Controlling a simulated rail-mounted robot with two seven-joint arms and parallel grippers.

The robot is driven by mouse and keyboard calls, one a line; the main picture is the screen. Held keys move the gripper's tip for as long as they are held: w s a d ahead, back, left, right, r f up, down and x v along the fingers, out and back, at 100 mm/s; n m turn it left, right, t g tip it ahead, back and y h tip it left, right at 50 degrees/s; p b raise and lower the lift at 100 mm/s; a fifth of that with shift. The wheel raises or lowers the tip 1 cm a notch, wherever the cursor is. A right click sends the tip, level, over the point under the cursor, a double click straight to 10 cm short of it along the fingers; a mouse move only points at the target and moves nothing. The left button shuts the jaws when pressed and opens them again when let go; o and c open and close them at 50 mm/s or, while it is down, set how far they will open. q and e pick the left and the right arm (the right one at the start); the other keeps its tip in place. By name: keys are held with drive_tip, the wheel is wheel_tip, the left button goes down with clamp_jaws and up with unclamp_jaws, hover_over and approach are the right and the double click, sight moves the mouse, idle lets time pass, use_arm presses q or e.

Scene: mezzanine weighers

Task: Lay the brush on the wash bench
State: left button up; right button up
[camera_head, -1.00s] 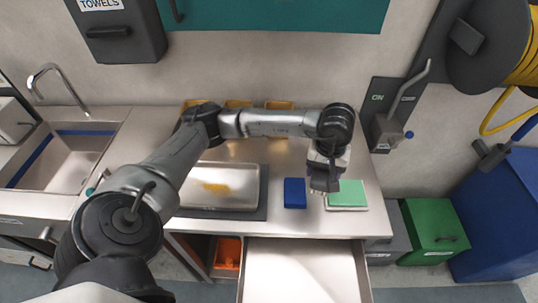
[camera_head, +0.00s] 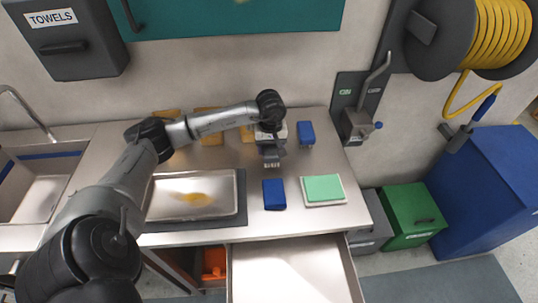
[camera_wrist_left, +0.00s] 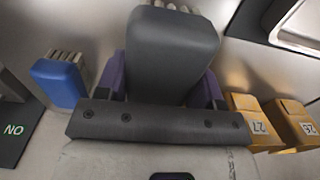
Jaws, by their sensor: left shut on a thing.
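My left gripper (camera_head: 271,146) is shut on a dark grey brush, with its bristles low, over the back right of the steel bench (camera_head: 240,232). In the left wrist view the brush (camera_wrist_left: 172,45) sits between the purple fingers of the gripper (camera_wrist_left: 163,85), and pale bristles show past its far end. I cannot tell whether the bristles touch the bench. A second brush, with a blue back (camera_head: 305,130), stands just right of the gripper; it also shows in the left wrist view (camera_wrist_left: 60,82). My right gripper is not in view.
A blue block (camera_head: 274,196) and a green pad (camera_head: 323,187) on a white tray lie in front. A stained metal tray (camera_head: 160,213) rests on a dark mat. Yellow bins (camera_head: 208,140) line the back. A drawer (camera_head: 290,272) is open below. A sink (camera_head: 35,190) is left.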

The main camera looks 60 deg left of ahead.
use_arm(q)
drive_tip(key=shift+a+f, duration=0.4)
drive_tip(key=shift+a, duration=0.1)
drive_tip(key=shift+f, duration=1.85)
drive_tip(key=shift+f+b, duration=0.25)
drive_tip(key=shift+b, duration=0.1)
drive_tip(key=o, duration=1)
drive_tip(key=shift+r, duration=0.1)
drive_tip(key=shift+c, duration=0.2)
wheel_tip(320, 180, up, 12)
drive_tip(key=shift+r+p, duration=0.15)
drive_tip(key=shift+p, duration=0.5)
